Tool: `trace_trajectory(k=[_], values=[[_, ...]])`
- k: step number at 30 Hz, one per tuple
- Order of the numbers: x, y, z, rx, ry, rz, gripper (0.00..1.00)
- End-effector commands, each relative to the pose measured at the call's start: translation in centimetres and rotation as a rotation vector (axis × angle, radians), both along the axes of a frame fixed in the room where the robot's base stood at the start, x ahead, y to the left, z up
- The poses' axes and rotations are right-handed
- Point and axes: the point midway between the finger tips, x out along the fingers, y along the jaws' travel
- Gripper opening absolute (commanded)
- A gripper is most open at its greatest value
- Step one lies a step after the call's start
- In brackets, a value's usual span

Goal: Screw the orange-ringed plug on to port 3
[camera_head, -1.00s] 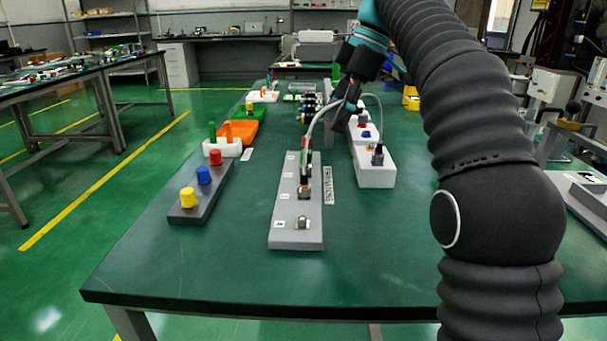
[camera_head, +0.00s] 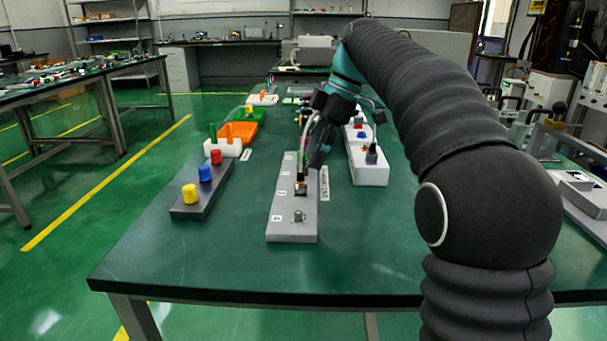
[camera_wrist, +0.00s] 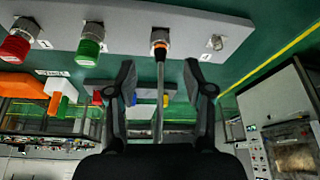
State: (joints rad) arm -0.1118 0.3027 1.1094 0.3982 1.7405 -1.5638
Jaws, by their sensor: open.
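The long grey port panel (camera_head: 290,228) lies on the green table. In the wrist view, the orange-ringed plug (camera_wrist: 159,43) sits at the third position of the panel, with its pale cable (camera_wrist: 160,95) running back between my fingers. Whether its thread is engaged cannot be told. A bare metal port (camera_wrist: 216,42) is beside it. In the head view, my gripper (camera_head: 309,155) is low over the panel.
A dark block (camera_head: 187,209) with yellow, blue and red caps stands left of the panel. A white box (camera_head: 370,171) with connectors stands close on the right. An orange bin (camera_head: 237,131) is further back. The table's front is clear.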

Motion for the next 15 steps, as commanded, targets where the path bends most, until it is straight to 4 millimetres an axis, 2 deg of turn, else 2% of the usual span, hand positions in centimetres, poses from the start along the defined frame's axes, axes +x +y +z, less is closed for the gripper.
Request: trace_trajectory(k=[6, 15], values=[[-0.1, 1.1, -3.2, 0.000, 0.002, -0.002, 0.52], [0.0, 1.5, -4.8, 0.000, -0.001, -0.007, 0.52]])
